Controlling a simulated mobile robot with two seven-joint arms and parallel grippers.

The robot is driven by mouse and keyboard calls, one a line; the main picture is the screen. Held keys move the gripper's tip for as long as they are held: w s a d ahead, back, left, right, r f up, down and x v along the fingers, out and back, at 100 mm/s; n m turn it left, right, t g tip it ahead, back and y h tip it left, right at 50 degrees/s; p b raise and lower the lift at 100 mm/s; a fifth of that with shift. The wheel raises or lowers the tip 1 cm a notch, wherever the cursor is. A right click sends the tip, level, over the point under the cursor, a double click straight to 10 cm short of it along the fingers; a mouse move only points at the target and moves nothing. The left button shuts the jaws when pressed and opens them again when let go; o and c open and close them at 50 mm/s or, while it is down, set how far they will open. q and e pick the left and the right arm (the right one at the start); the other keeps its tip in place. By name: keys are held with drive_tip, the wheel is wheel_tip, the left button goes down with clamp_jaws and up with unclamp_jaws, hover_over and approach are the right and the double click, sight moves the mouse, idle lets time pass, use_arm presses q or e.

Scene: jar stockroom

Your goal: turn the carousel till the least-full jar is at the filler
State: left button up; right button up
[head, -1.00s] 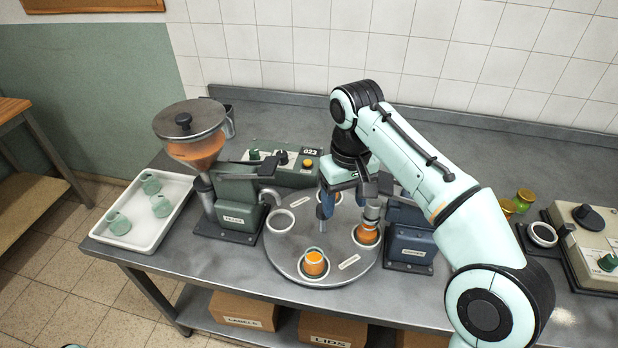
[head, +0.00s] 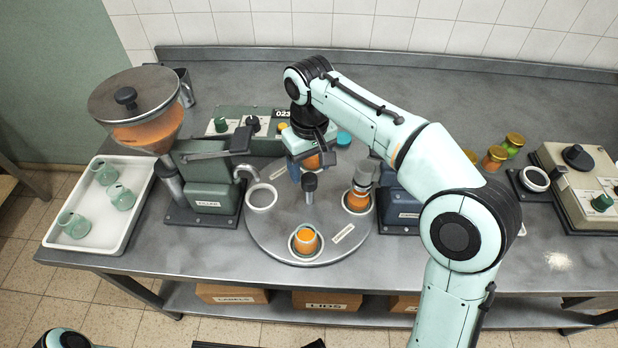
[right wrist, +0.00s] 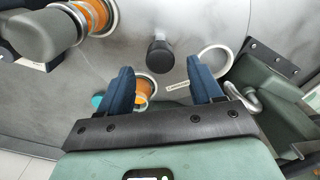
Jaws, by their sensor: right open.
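The round grey carousel (head: 275,235) has a dark centre knob (head: 310,184). Its front ring holds a jar with orange contents (head: 306,241); another orange jar (head: 358,199) sits at the right, under the capper's head. A far orange jar (head: 312,161) is partly hidden by my right gripper. The left ring (head: 262,196) looks empty, beside the green filler (head: 210,180). My right gripper (right wrist: 162,85) is open over the carousel's far side, its blue fingers apart, beyond the knob in the head view. The knob (right wrist: 160,55) also shows in the right wrist view. My left gripper is out of view.
A white tray (head: 137,213) with several green jars is at left. The hopper (head: 150,130) stands above the filler. The blue capper (head: 398,206) is at the carousel's right. A control box (head: 232,127) is behind. Small jars (head: 497,155) and a scale-like unit (head: 590,180) are farther right.

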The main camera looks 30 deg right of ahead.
sight(309, 178)
drive_tip(key=shift+f+b, duration=0.3)
drive_tip(key=shift+f, duration=1.55)
clamp_jaws()
